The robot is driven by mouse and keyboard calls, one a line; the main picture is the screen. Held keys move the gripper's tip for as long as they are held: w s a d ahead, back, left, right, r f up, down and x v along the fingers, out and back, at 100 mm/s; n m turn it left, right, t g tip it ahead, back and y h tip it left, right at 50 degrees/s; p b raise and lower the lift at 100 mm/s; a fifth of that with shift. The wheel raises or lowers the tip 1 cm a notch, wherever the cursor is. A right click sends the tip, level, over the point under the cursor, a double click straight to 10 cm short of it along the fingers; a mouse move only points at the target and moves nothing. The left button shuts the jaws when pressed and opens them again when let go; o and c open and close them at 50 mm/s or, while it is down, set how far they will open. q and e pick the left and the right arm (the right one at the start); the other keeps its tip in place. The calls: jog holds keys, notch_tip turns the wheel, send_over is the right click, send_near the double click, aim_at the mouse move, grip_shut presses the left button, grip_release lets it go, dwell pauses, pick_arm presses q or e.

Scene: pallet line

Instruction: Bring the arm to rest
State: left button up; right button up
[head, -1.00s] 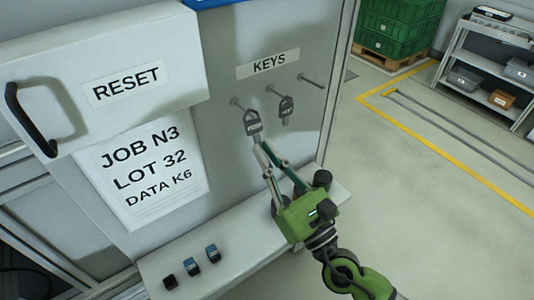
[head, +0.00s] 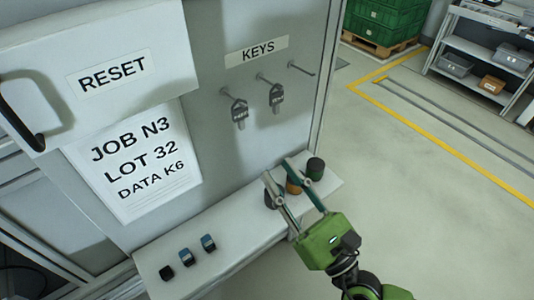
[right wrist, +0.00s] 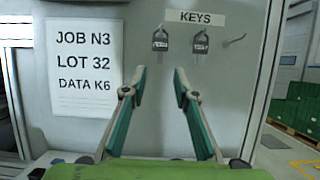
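My right gripper (head: 276,168) is open and empty, held in front of the panel below the keys. In the right wrist view its two fingers (right wrist: 160,80) stand apart with only bare panel between them. One grey key (head: 239,111) hangs on the left hook and another key (head: 276,97) on the middle hook, under the KEYS label (head: 257,50). Both keys also show in the right wrist view, the left one (right wrist: 160,40) and the middle one (right wrist: 200,43), clear of the fingertips. The right hook (head: 302,69) is bare. My left gripper is not in view.
A ledge (head: 225,235) juts out below the panel. A RESET box (head: 112,77) with a black handle projects at left. Open floor (head: 430,190) lies right.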

jog(key=w+d+f+m+t+h, duration=0.1)
jog(key=w+d+m+h, duration=0.1)
jog(key=d+m+h, duration=0.7)
jog(key=w+d+f+m+t+h, duration=0.1)
jog(key=w+d+m+h, duration=0.1)
jog(key=d+m+h, duration=0.65)
jog(key=s+d+f+m+g+h, duration=0.1)
jog(key=s+d+f+m+g, duration=0.15)
jog(key=f+m+g, duration=0.4)
jog(key=s+d+f+m+g, duration=0.2)
jog(key=d+f+m+g, duration=0.1)
jog(key=f+m, duration=0.5)
jog(key=s+a+f+m+g+y, duration=0.3)
jog(key=s+f+m+g, duration=0.15)
jog(key=s, duration=0.25)
jog(key=s+a+f+m+g+y, duration=0.25)
jog(key=s+f+m, duration=0.2)
jog(key=s, duration=0.25)
notch_tip(320, 180, down, 28)
jog(key=s+a+f+g, duration=0.1)
jog(key=s+g, duration=0.1)
jog(key=s, duration=0.1)
jog(key=s+d+f+b, duration=0.1)
jog(key=s+d+f, duration=0.2)
jog(key=s+f, duration=1.2)
jog(key=shift+s+g, duration=0.35)
jog(key=shift+s, duration=0.2)
